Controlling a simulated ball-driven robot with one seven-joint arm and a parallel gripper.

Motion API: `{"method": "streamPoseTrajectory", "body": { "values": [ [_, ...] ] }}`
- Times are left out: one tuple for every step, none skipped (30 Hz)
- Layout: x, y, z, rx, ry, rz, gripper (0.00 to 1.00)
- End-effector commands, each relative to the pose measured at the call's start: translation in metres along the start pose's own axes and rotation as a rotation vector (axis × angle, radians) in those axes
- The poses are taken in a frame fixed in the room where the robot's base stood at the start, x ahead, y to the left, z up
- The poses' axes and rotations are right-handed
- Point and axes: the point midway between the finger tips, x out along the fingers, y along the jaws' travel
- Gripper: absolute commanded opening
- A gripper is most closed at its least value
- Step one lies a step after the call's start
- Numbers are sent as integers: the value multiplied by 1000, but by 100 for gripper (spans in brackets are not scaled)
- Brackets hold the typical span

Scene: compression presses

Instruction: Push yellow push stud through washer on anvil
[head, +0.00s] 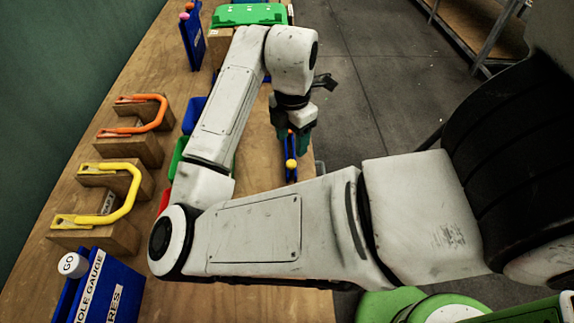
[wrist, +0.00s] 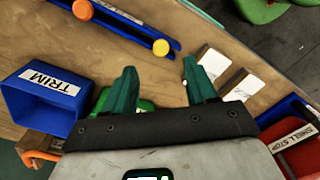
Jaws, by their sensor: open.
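The yellow push stud (wrist: 161,47) sits at the near end of a narrow blue rack (wrist: 120,22) in the wrist view, with an orange stud (wrist: 82,9) farther along it. The yellow stud (head: 291,164) also shows in the head view, just below my gripper (head: 303,142). In the wrist view my gripper (wrist: 160,76) has its two green fingers wide apart and nothing between their tips. The yellow stud is beyond the fingertips, apart from them. I cannot make out a washer or an anvil in either view.
A blue TRIM bin (wrist: 45,95), a green bin (wrist: 138,105), a red bin (wrist: 300,150) and pale labelled blocks (wrist: 213,62) lie around my gripper. Orange (head: 150,112) and yellow (head: 125,190) handled tools stand on wooden blocks. A blue gauge holder (head: 100,290) is near the front.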

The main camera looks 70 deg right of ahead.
Motion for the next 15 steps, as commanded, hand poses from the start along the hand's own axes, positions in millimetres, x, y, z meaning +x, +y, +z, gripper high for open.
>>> {"method": "streamPoseTrajectory", "body": {
  "values": [
    [8,0,-1,-3,0,-1,57],
    [11,0,-1,-3,1,0,57],
    [15,0,-1,-1,1,0,57],
    [17,0,-1,0,1,0,57],
    [18,0,-1,0,1,0,57],
    [20,0,-1,0,1,0,57],
    [21,0,-1,0,1,1,57],
    [22,0,-1,0,1,1,57],
    [25,0,-1,0,2,2,57],
    [28,0,-2,0,3,1,57],
    [32,0,-2,-1,3,2,57],
    [37,0,-2,0,5,1,57],
    [41,0,-2,0,4,1,57],
    [46,-1,-2,0,5,0,57],
    [51,-1,-2,-1,4,1,57]
  ]
}}
